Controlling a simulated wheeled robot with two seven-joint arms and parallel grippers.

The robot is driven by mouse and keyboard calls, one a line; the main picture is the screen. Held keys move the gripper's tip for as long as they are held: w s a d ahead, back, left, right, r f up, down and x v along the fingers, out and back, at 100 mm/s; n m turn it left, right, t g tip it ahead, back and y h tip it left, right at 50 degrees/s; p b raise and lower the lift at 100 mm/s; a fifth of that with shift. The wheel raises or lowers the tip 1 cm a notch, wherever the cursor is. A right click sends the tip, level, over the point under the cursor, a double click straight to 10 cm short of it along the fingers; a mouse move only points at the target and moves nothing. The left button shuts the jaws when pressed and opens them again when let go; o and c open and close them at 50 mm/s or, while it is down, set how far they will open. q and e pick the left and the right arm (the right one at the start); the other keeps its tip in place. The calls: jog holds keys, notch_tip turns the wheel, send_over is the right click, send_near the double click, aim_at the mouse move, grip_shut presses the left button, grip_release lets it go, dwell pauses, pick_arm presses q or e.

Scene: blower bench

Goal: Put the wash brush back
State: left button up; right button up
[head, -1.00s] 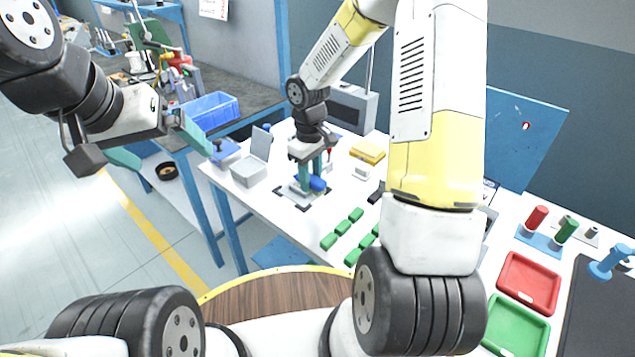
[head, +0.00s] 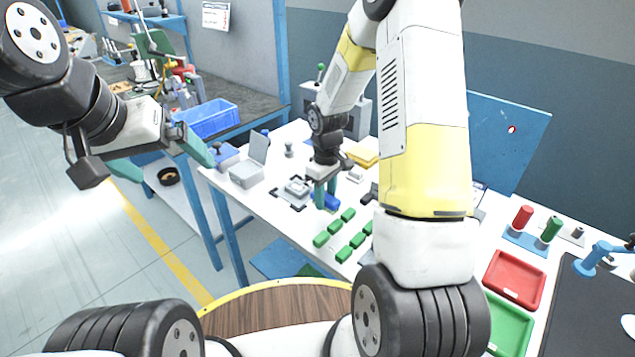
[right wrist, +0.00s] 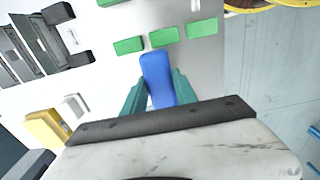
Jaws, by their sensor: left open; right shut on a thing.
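My right gripper (head: 326,191) is shut on a blue, rounded, elongated thing (right wrist: 158,76), which I take to be the wash brush. It also shows in the head view (head: 328,203), low over the white bench beside the green blocks. Its bristles are not visible, and I cannot tell whether it touches the bench. My left gripper (head: 160,158) is open and empty, away from the bench at the left.
Several green blocks (head: 334,228) lie close to the right gripper. A grey device (head: 297,187) sits within dark corner marks, left of it. A grey open box (head: 246,174), a yellow box (head: 363,158) and a red tray (head: 514,279) stand on the bench.

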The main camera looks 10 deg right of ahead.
aim_at(327, 198)
jog(key=w, duration=0.1)
jog(key=w+d, duration=0.1)
jog(key=w, duration=0.1)
jog(key=shift+w+d+f, duration=0.1)
jog(key=shift+w+f, duration=0.05)
jog(key=shift+f, duration=1.75)
jog(key=shift+f, duration=0.1)
jog(key=o, duration=1.2)
